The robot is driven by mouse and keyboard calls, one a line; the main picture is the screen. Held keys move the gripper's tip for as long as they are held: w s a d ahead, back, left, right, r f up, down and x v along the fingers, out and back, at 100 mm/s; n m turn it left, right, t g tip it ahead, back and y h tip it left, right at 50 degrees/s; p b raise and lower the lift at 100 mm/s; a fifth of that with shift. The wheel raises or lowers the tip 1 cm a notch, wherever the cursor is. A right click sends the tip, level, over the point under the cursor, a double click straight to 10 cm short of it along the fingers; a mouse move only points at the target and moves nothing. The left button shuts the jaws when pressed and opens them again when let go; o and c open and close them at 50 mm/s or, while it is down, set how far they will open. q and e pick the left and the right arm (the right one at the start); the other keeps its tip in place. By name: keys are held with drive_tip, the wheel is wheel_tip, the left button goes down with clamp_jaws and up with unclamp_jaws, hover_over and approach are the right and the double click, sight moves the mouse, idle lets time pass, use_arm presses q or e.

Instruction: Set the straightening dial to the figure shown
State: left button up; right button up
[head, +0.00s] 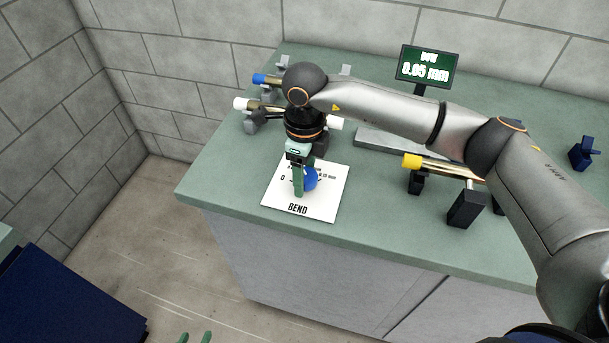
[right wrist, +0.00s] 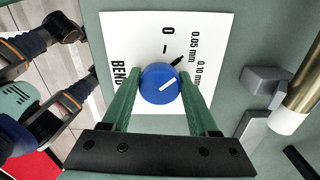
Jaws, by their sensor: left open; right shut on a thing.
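The blue straightening dial (head: 310,179) sits on a white card (head: 325,203) marked BEND. In the right wrist view the dial (right wrist: 153,91) has a white line slanting toward the upper right. A dark pointer-like mark (right wrist: 177,60) lies between the dial and the 0.05 mm label; 0 and 0.10 mm are on either side. My right gripper (head: 299,190) points down and is shut on the dial, with a green finger on each side. The display (head: 427,68) reads BOW 0.05 mm. My left gripper (head: 195,338) is open at the bottom edge, away from the bench.
On the green bench (head: 225,190), a yellow-ended rod (head: 440,168) rests on dark supports right of the card. Blue-ended (head: 261,79) and white-ended (head: 245,103) rods lie behind my right gripper. A grey plate (head: 378,143) and a small dark blue block (head: 583,153) are farther right.

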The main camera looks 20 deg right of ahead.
sight(305, 174)
drive_tip(key=shift+r, duration=0.1)
idle(0.4)
drive_tip(key=o, duration=1.4)
drive_tip(key=shift+c, duration=0.2)
wheel_tip(305, 174, up, 12)
drive_tip(key=b, duration=0.1)
drive_tip(key=shift+r, duration=0.25)
